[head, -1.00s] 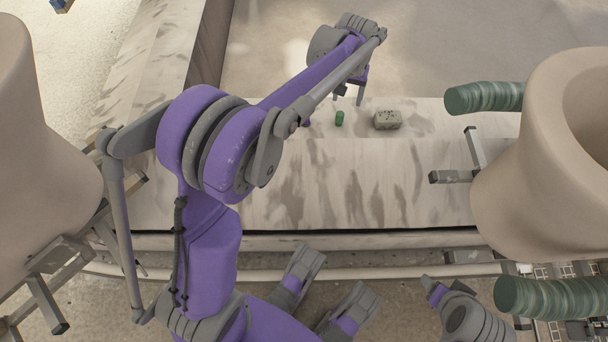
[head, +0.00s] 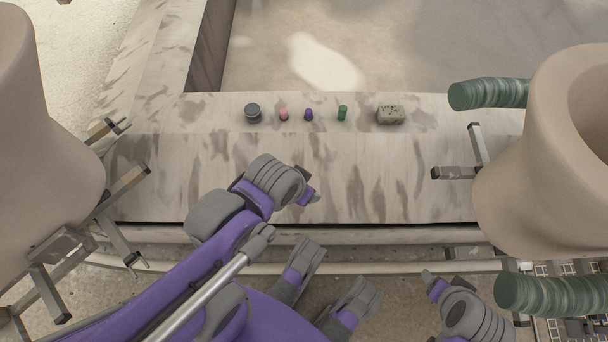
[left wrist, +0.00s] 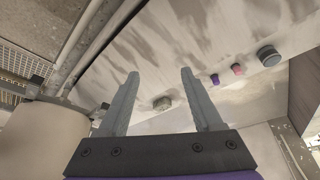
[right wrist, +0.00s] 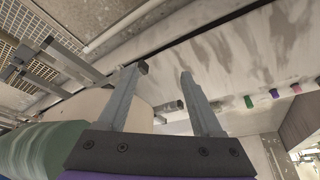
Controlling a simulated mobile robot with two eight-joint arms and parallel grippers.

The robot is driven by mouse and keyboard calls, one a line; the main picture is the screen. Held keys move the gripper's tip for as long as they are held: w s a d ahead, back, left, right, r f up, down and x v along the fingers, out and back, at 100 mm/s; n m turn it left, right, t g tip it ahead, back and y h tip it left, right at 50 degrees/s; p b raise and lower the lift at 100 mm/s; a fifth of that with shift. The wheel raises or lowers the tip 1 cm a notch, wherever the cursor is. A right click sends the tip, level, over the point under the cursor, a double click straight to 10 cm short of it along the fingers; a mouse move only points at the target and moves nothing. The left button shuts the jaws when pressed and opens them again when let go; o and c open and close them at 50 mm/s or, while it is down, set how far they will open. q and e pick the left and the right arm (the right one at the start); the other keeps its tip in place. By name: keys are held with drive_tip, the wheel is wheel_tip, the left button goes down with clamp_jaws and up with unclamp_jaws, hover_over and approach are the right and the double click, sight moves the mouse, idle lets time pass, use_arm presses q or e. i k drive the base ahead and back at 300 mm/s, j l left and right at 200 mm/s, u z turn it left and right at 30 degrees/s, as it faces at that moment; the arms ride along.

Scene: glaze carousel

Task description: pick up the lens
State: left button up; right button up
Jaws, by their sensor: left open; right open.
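A short, dark grey round piece with a bluish top (head: 252,112) stands leftmost in a row on the pale stained ledge (head: 300,165); it looks the most like a lens, but I cannot be sure. It also shows at the right of the left wrist view (left wrist: 269,57). My left gripper (head: 313,197) is over the ledge's front part, nearer than the row and right of the grey piece. Its fingers are open and empty in the left wrist view (left wrist: 158,73). My right gripper (head: 430,277) is in front of the ledge. Its fingers are open and empty in the right wrist view (right wrist: 163,70).
Right of the grey piece stand small pink (head: 284,114), purple (head: 309,115) and green (head: 342,113) cylinders, then a speckled block (head: 390,115). The ledge's middle front is clear.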

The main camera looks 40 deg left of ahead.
sight(252, 111)
drive_tip(key=u, duration=1.75)
